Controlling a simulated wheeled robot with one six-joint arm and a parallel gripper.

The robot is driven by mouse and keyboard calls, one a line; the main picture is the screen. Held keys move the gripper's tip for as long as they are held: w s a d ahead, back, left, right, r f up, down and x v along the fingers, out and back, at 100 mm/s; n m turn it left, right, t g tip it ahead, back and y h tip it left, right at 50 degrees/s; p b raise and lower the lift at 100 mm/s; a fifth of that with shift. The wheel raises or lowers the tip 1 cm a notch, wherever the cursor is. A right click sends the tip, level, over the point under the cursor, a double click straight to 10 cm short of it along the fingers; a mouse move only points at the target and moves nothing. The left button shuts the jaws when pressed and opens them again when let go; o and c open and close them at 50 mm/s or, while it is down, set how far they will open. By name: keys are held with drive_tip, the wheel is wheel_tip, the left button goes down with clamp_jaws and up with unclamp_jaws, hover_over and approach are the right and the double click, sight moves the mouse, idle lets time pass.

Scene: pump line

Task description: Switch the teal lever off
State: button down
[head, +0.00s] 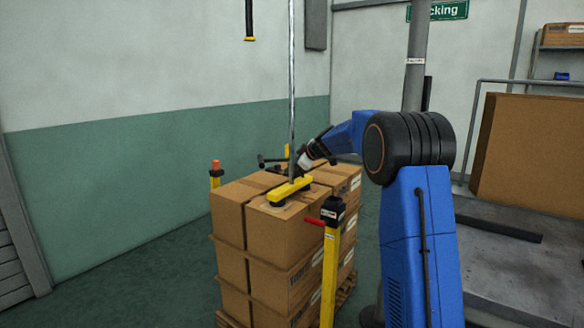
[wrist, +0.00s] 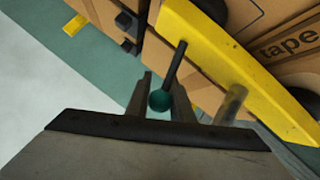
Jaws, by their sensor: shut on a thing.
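The teal lever's round knob (wrist: 159,100) sits between the fingers of my gripper (wrist: 161,98) in the wrist view, and the gripper is shut on it. Its dark shaft (wrist: 174,65) runs up from the knob to a yellow lifter bar (wrist: 235,70). In the head view the lifter bar (head: 290,190) rests over the stacked boxes, below a vertical metal tube (head: 291,90). My gripper (head: 300,168) is just above and behind this bar there. The teal knob cannot be made out in the head view.
Stacked cardboard boxes (head: 284,236) stand on a pallet under the lifter. A yellow post with a black head (head: 332,213) and red handle stands in front. Another yellow post with an orange top (head: 215,174) is behind left. Open floor lies left of the stack.

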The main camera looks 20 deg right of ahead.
drive_tip(key=c, duration=1.5)
unclamp_jaws()
drive_tip(key=shift+c, duration=0.2)
drive_tip(key=v, duration=1.7)
drive_tip(key=shift+s, duration=0.15)
drive_tip(key=shift+r, duration=0.1)
